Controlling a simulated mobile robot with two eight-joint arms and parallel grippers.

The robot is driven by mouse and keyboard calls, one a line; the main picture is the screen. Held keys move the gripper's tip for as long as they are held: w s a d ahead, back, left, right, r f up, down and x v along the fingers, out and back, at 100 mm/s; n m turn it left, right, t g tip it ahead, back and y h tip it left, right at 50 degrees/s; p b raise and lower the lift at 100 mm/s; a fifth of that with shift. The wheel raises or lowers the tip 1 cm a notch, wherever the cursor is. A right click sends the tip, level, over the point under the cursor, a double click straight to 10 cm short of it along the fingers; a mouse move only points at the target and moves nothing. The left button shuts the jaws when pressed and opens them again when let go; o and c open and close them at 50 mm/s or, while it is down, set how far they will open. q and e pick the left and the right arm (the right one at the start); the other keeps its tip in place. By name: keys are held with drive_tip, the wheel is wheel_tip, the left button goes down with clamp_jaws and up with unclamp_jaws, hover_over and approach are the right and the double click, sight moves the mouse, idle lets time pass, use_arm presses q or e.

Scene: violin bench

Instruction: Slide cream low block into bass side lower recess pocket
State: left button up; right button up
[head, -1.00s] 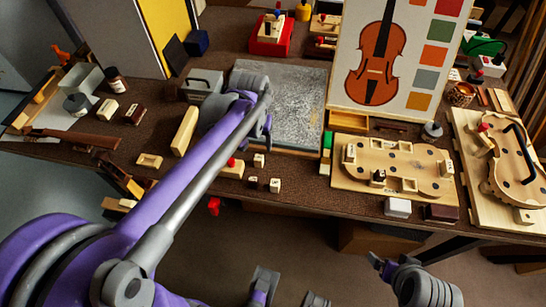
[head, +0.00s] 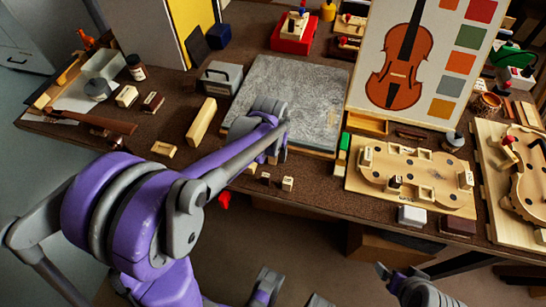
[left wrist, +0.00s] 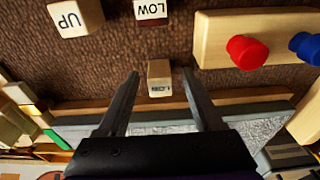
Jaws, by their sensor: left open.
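The cream low block (left wrist: 159,78), a small pale block marked LOW, lies on the brown bench top. In the left wrist view it lies between the spread fingers of my left gripper (left wrist: 158,85), with a gap on both sides. In the head view the left gripper (head: 277,153) is low by the slab's front edge, and the cream block (head: 272,160) is partly hidden by it. The pale violin mould (head: 415,173) lies on its board at right, with several framed pockets; I cannot tell which is the bass side lower one. My right gripper (head: 384,271) is off the bench; its fingers are unclear.
A dark-based LOW block (left wrist: 152,12) and a cream UP block (left wrist: 75,17) lie close by. A wooden piece with red and blue knobs (left wrist: 258,42) is beside them. The grey slab (head: 290,90) is behind.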

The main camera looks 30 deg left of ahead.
use_arm(q)
clamp_jaws()
idle(0.3)
